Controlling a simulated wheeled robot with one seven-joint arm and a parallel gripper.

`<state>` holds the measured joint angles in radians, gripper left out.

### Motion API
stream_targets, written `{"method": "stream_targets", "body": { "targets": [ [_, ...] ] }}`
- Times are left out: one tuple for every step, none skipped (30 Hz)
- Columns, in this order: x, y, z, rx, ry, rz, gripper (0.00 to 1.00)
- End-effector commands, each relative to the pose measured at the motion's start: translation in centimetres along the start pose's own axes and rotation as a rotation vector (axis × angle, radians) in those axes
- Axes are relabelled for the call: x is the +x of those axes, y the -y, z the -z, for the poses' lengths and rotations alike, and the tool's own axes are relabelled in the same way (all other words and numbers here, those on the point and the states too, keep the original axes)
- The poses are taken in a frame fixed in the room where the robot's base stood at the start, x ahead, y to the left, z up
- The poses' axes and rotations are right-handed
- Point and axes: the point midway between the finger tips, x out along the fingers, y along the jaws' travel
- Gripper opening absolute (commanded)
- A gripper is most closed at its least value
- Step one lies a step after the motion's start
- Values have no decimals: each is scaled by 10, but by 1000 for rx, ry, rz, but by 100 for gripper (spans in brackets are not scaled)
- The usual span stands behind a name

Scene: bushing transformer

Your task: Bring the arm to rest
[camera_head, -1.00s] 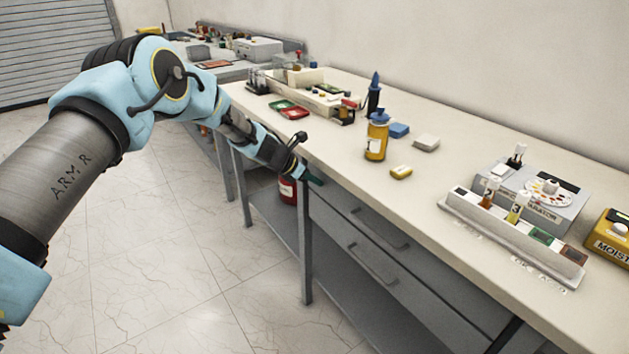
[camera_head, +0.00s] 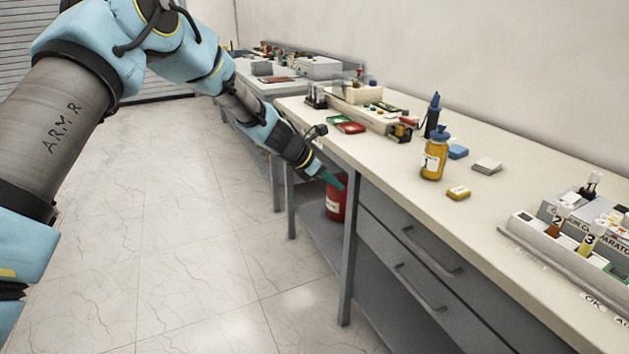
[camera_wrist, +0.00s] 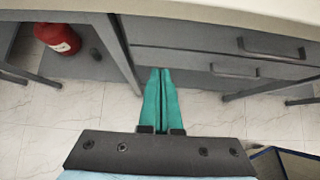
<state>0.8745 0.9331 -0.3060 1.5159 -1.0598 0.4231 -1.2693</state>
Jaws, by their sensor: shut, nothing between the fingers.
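My arm reaches out from the left side of the head view, bent at the elbow, with its end pointing down and to the right. My gripper (camera_head: 333,180) is in front of the bench's near edge, beside a bench leg, in the head view. In the wrist view its two green fingers (camera_wrist: 161,72) lie side by side, shut and empty. The bench edge and drawers show beyond the fingertips in the wrist view. I cannot tell whether the fingers touch anything.
The floor at left is clear.

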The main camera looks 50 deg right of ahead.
Motion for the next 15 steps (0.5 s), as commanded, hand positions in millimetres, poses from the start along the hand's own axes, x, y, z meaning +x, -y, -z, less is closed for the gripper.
{"method": "stream_targets", "body": {
  "targets": [
    [-1,0,0,0,0,0,0],
    [-2,0,0,0,0,0,0],
    [-2,0,0,0,0,0,0],
    [-2,0,0,0,0,0,0],
    [-2,0,0,0,0,0,0],
    [-2,0,0,0,0,0,0],
    [-2,0,0,1,-1,-1,0],
    [-4,-1,1,5,-3,-2,0],
    [-8,-3,4,16,-9,-6,0],
    [-13,-6,8,31,-16,-11,0],
    [-20,-9,12,50,-26,-17,0],
    [-34,-14,21,86,-45,-27,0],
    [-45,-19,30,118,-62,-35,0],
    [-59,-24,39,156,-82,-43,0],
    [-80,-30,54,214,-114,-53,0]
  ]
}}
